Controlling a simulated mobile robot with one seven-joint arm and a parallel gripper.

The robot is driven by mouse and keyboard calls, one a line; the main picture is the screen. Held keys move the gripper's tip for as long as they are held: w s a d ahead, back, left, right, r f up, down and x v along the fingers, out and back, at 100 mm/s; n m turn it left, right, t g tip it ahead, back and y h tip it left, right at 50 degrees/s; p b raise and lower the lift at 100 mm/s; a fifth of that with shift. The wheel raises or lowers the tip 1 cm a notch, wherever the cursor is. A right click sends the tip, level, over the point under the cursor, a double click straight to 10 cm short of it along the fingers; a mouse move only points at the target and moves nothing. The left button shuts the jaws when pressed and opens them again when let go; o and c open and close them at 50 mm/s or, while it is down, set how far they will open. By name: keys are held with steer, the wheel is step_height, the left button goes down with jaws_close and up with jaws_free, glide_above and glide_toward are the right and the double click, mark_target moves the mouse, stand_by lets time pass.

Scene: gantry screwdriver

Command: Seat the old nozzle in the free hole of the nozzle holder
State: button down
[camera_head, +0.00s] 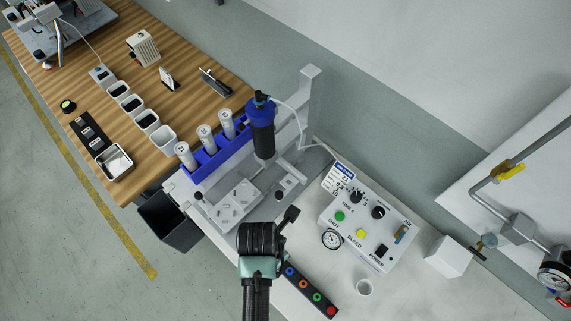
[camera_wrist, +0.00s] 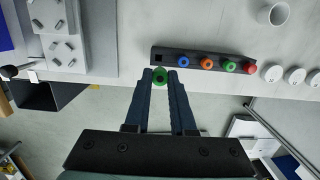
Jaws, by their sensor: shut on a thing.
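My gripper (camera_wrist: 160,80) is shut on the old nozzle (camera_wrist: 159,73), a green ring with a dark centre, gripped between the fingertips. The nozzle holder (camera_wrist: 183,55) is a dark strip with a blue, an orange, a green and a red nozzle in a row. Its free hole (camera_wrist: 159,57) is at the left end. In the wrist view the held nozzle appears just below this hole, at the holder's near edge; its height above the table is hard to judge. In the head view the holder (camera_head: 304,293) lies beside my arm, which hides its upper end and the fingertips.
A gantry with a blue-topped dispenser (camera_head: 262,125) and a metal plate (camera_head: 233,205) stands beyond. A dark bin (camera_head: 170,222) is at the left.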

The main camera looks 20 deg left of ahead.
steer(key=shift+w+f+b, duration=0.15)
steer(key=shift+f+b, duration=0.7)
steer(key=shift+f, duration=0.05)
step_height(320, 180, down, 3)
steer(key=b, duration=0.4)
steer(key=shift+f, duration=0.2)
steer(key=shift+r+p, duration=0.1)
steer(key=shift+p, duration=1.05)
stand_by(0.7)
steer(key=shift+f, duration=0.2)
stand_by(0.4)
steer(key=shift+f+b, duration=1.3)
steer(key=shift+f, duration=0.7)
steer(key=c, duration=0.7)
jaws_free()
steer(key=shift+r, duration=0.15)
steer(key=r, duration=0.4)
steer(key=s+r, duration=0.1)
steer(key=r, duration=0.7)
steer(key=shift+s+a+r+p, duration=0.3)
